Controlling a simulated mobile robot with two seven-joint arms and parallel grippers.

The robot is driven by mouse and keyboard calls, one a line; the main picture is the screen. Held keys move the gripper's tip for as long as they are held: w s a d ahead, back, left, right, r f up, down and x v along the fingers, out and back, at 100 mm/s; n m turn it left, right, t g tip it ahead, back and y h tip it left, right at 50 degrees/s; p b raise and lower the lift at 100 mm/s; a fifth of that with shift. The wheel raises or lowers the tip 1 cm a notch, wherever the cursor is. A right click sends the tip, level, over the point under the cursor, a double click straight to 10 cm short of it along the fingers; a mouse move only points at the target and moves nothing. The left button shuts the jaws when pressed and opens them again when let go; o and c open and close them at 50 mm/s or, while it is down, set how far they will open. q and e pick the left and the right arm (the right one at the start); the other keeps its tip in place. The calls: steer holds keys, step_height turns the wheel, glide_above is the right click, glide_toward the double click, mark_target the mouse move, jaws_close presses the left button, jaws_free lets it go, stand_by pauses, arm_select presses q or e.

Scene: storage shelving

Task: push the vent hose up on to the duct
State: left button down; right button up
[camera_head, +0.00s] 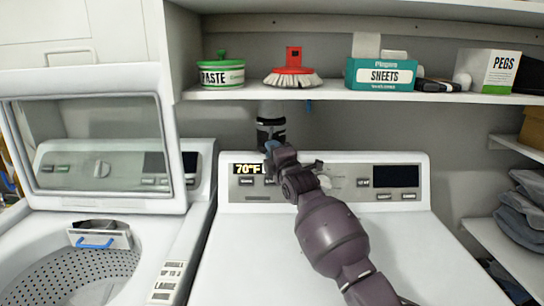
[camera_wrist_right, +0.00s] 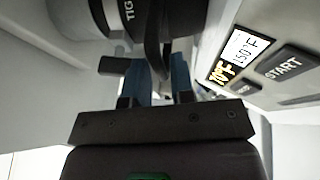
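A dark cylinder with a pale band (camera_head: 271,132) stands upright behind the right machine's control panel, below the shelf. In the right wrist view it is a large black collar (camera_wrist_right: 140,22) with partly cut-off white lettering, at the top. A pale grey surface lies left of it; I cannot tell whether it is hose or wall. My right gripper (camera_wrist_right: 161,75) has its blue-padded fingers apart, just below the collar. A thin black strap or edge hangs between them; contact is unclear. In the head view the right gripper (camera_head: 280,160) is beside the panel, fingertips mostly hidden. My left gripper is out of view.
The right machine's control panel (camera_head: 340,186) is close beside my right wrist. The shelf (camera_head: 300,95) above holds a paste tub (camera_head: 221,71), a red brush (camera_head: 293,72), a sheets box (camera_head: 380,74) and a pegs box (camera_head: 487,70). An open-lidded washer (camera_head: 180,225) stands at left.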

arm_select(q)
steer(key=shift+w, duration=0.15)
arm_select(e)
steer(key=shift+w+a+r, duration=0.1)
steer(key=shift+w+a, duration=0.05)
steer(key=shift+w, duration=0.25)
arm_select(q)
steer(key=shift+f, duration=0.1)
arm_select(e)
steer(key=shift+c, duration=0.2)
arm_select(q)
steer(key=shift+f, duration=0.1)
arm_select(e)
jaws_close()
steer(key=shift+r, duration=0.1)
